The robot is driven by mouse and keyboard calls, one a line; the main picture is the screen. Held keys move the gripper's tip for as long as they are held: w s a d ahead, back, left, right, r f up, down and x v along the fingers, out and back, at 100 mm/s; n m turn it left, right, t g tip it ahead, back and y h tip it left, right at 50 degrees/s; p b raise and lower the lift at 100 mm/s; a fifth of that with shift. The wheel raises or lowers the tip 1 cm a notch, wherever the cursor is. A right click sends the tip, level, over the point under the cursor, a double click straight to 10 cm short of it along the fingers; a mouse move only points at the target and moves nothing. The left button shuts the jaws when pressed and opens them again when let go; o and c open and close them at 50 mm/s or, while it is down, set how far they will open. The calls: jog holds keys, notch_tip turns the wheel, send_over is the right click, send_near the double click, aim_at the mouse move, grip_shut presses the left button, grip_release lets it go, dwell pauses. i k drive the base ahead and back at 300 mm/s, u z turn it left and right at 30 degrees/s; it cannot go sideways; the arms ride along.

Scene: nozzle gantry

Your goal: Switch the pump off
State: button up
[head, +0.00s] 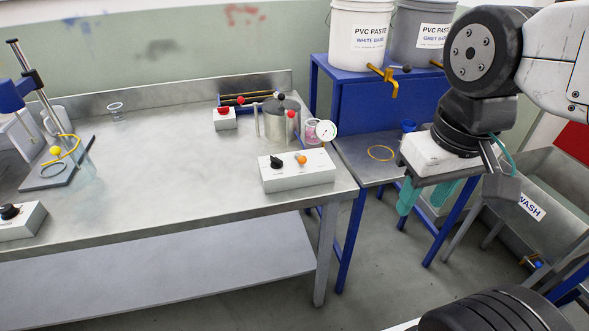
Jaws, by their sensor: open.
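A white control box (298,172) sits at the right front of the steel table, with a black knob (277,162) and an orange knob or lamp (300,158) on top. No pump label is readable on it. A smaller white box (224,121) with a red top part stands farther back. Between them is a metal pot (278,120) with a round gauge (327,130) at its right. Another box with a black knob (10,211) is at the left edge. My gripper (424,198), with teal fingers, is open, pointing down, right of the table and apart from the boxes.
A small steel stand with a yellow ring (381,153) is between the table and my gripper. Paste buckets (358,35) with brass taps stand on a blue rack behind. A wash sink (545,190) is at right. The table's middle is clear.

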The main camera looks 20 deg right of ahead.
aim_at(275, 164)
jog(key=k, duration=1.35)
jog(key=u, duration=0.55)
jog(key=i, duration=1.55)
jog(key=z, duration=0.55)
